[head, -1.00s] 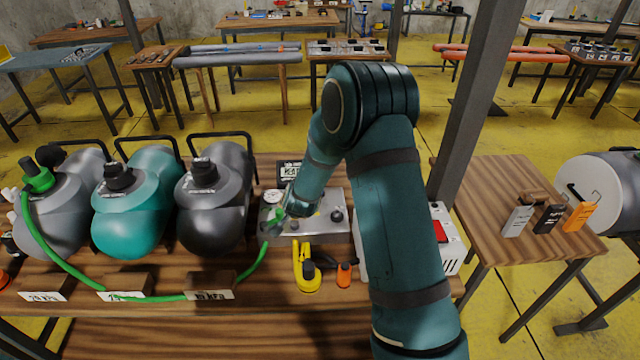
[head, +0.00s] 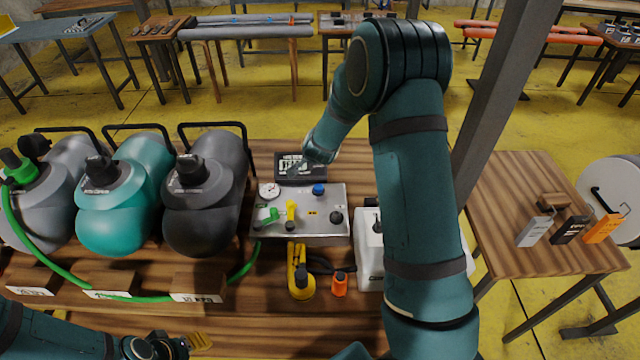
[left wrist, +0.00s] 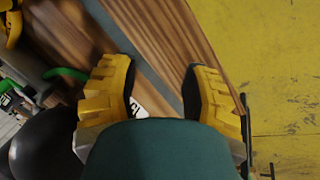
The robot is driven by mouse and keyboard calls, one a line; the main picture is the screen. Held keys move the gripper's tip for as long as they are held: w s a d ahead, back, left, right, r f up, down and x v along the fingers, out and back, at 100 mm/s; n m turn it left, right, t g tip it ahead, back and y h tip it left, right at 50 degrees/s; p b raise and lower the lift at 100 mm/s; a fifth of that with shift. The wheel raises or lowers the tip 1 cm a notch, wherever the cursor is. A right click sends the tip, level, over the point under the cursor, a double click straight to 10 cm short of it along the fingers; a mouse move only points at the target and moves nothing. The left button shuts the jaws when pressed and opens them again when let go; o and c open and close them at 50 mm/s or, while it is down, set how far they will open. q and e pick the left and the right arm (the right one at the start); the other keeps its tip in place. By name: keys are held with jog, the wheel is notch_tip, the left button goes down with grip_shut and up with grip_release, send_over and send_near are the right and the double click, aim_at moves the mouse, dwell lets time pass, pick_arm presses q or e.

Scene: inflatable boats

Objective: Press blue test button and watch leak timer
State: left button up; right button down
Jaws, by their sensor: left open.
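The blue button (head: 318,189) sits on the upper right part of a metal test panel (head: 325,228). A dark timer display (head: 288,178) stands behind the panel; its digits are partly covered and too small to read. My right arm reaches over from the right, and its wrist end (head: 320,150) is above and behind the button, in front of the display. I cannot make out its fingers. My left gripper (head: 203,341) is low at the left, near the bench's front edge. In the left wrist view its yellow fingers (left wrist: 158,95) are spread apart with nothing gripped.
The panel also carries a gauge (head: 269,190), a green valve (head: 267,217), a yellow lever (head: 291,211) and a black knob (head: 336,217). A green hose (head: 60,278) runs past grey, teal and black inflatables (head: 205,205). A dark post (head: 500,100) rises at the right.

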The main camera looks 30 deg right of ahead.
jog(key=shift+f, duration=0.1)
jog(key=b, duration=0.7)
send_over(318, 188)
jog(key=w, duration=0.2)
jog(key=f, duration=0.7)
jog(key=shift+s+d+f, duration=0.15)
jog(key=shift+s, duration=0.05)
jog(key=shift+f+b, duration=0.4)
jog(key=shift+f, duration=0.25)
jog(key=shift+f+b, duration=0.4)
jog(key=shift+f, duration=0.05)
